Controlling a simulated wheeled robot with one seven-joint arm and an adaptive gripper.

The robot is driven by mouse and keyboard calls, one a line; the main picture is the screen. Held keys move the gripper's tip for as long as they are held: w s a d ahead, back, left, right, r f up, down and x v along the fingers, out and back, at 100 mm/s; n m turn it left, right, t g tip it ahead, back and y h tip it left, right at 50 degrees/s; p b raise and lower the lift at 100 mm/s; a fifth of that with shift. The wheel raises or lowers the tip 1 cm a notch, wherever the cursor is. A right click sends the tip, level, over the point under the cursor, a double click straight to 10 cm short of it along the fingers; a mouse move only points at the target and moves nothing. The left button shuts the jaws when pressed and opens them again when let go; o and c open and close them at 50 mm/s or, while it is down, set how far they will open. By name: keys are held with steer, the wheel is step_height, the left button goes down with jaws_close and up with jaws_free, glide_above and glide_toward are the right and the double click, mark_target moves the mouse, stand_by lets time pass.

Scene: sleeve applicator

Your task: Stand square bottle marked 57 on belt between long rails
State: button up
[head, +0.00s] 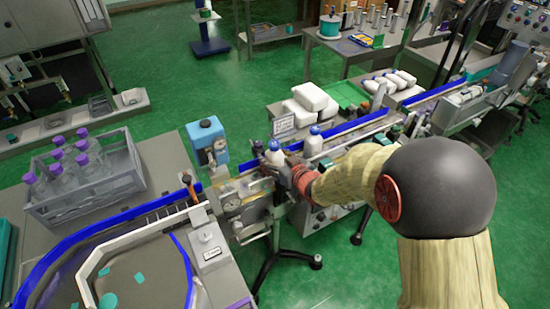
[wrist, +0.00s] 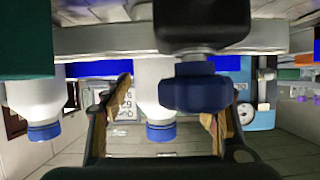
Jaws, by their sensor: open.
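Two white bottles with blue caps stand upright at the belt in the head view, one on the left (head: 274,154) and one on the right (head: 313,145). No number is readable on either, so I cannot tell which is marked 57. My gripper (head: 289,168) is beside the left bottle. In the wrist view, which is upside down, my open fingers (wrist: 163,118) stand either side of that bottle (wrist: 153,85), with visible gaps. The other bottle (wrist: 38,105) is outside the fingers. The long blue rail (head: 352,125) runs behind the bottles; my arm hides part of the belt.
A blue machine (head: 207,142) stands left of the bottles. A dark blue knob (wrist: 197,93) overlaps the middle of the wrist view. A grey crate (head: 90,180) of clear, purple-capped bottles is at left.

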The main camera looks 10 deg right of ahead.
steer(key=shift+r, duration=0.25)
steer(key=p+v, duration=0.3)
steer(key=v, duration=0.9)
steer(key=shift+p, duration=0.35)
steer(key=s+d+r+m+g+h, duration=0.25)
steer(key=s+d+r+h, duration=0.4)
steer(key=d+r, duration=0.4)
steer(key=s+a+r+m+g, duration=0.1)
steer(key=s+r+g, duration=0.1)
steer(key=s, duration=0.7)
steer(key=s+a+r+m+g+y, duration=0.1)
steer(key=s+a+r+g, duration=0.1)
steer(key=s, duration=0.8)
steer(key=shift+r, duration=0.5)
steer(key=shift+c, duration=1.2)
